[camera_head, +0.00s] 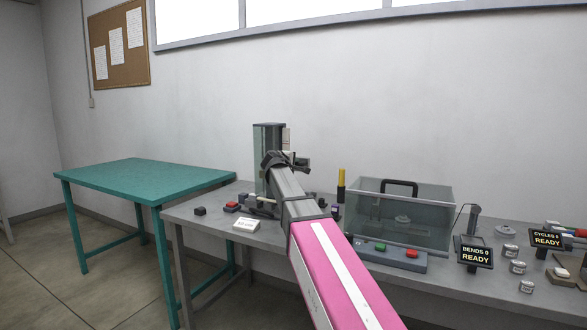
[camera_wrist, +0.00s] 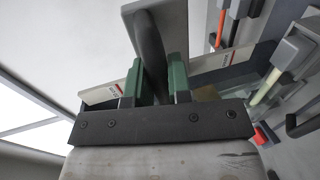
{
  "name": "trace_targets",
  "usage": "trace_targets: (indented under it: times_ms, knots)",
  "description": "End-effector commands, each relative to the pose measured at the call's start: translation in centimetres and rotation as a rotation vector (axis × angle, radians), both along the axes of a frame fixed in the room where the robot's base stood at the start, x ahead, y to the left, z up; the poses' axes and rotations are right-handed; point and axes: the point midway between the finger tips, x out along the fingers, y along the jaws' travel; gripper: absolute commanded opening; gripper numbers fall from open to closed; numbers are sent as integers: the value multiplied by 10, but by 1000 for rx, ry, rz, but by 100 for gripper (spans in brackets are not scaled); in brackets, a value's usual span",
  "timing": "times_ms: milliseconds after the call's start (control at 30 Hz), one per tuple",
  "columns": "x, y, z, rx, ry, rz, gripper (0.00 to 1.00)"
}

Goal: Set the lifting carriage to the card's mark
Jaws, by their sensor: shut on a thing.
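The test stand (camera_head: 268,140) with a clear upright panel stands at the left end of the grey bench. My gripper (camera_head: 284,160) is at its upper part, and my arm hides much of the stand. In the wrist view my gripper (camera_wrist: 155,82) has its green-padded fingers closed on a dark curved handle (camera_wrist: 150,42). The handle lies against a grey plate (camera_wrist: 178,22), which looks like the lifting carriage. Pale labelled strips (camera_wrist: 213,62) lie beside it; their print is too small to read. A small white card (camera_head: 246,225) stands on the bench front, its text unreadable.
A clear box with a black handle (camera_head: 399,187) stands right of my arm, behind a panel with green and red buttons (camera_head: 390,252). Displays reading READY (camera_head: 475,255) and small weights (camera_head: 517,267) are farther right. A bare teal table (camera_head: 150,178) is at left.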

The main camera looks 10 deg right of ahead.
Motion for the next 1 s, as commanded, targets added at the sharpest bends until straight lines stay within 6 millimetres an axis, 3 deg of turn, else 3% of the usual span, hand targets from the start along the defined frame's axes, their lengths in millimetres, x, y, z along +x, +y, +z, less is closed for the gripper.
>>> trace_targets:
  times_ms: [67,100,167,200,567,1000]
  knots:
    - [0,0,1,-2,-1,2,0]
    - [0,0,1,-2,-1,2,22]
    - [0,1,0,-2,-1,2,42]
    - [0,0,0,-2,-1,2,44]
    - [-5,4,1,0,-1,2,44]
    - [-66,47,16,0,-1,3,44]
